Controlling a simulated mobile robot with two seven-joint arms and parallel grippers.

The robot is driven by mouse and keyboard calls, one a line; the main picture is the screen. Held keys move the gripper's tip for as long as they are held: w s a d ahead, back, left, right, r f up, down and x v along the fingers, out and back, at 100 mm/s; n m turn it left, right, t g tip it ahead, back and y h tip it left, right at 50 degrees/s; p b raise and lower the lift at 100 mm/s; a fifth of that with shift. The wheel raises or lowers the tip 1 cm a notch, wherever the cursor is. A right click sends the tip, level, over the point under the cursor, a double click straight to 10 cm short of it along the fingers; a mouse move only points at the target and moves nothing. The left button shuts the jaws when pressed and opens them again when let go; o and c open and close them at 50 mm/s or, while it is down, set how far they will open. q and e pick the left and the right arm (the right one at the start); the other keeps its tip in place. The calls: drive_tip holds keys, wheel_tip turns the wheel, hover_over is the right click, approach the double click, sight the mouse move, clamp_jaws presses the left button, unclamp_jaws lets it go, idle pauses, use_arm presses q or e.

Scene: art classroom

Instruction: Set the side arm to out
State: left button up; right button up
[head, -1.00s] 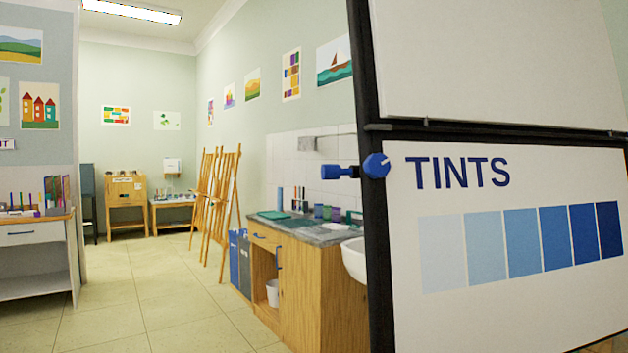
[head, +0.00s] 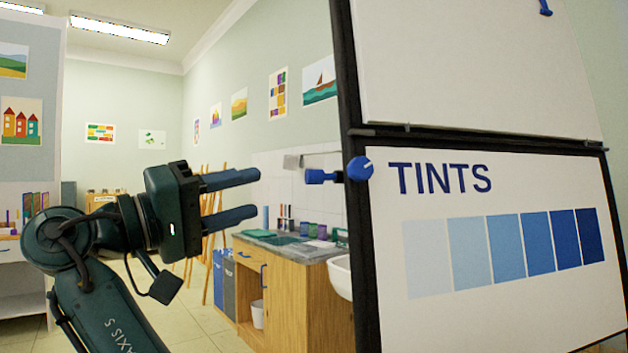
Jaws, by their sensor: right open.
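A blue knob (head: 359,169) sits on the black left edge of a display board (head: 430,225) marked TINTS. A short blue side arm (head: 318,177) sticks out leftward from the knob, with a thick end. How far it is swung is hard to tell. My right gripper (head: 256,193) is in the head view, left of the blue side arm. Its two dark fingers are apart, empty, and point right toward the side arm. A visible gap lies between the fingertips and the side arm. My left gripper is not in view.
A wooden sink cabinet (head: 277,287) with a grey top stands behind, holding jars and a white basin (head: 341,276). Wooden easels stand behind my gripper. A grey bar (head: 315,153) shows behind the side arm. A white sheet (head: 470,70) covers the upper board.

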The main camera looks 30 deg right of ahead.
sight(303, 181)
drive_tip(key=x, duration=1.2)
drive_tip(key=shift+w+d+b, duration=0.1)
drive_tip(key=shift+d+b, duration=0.2)
clamp_jaws()
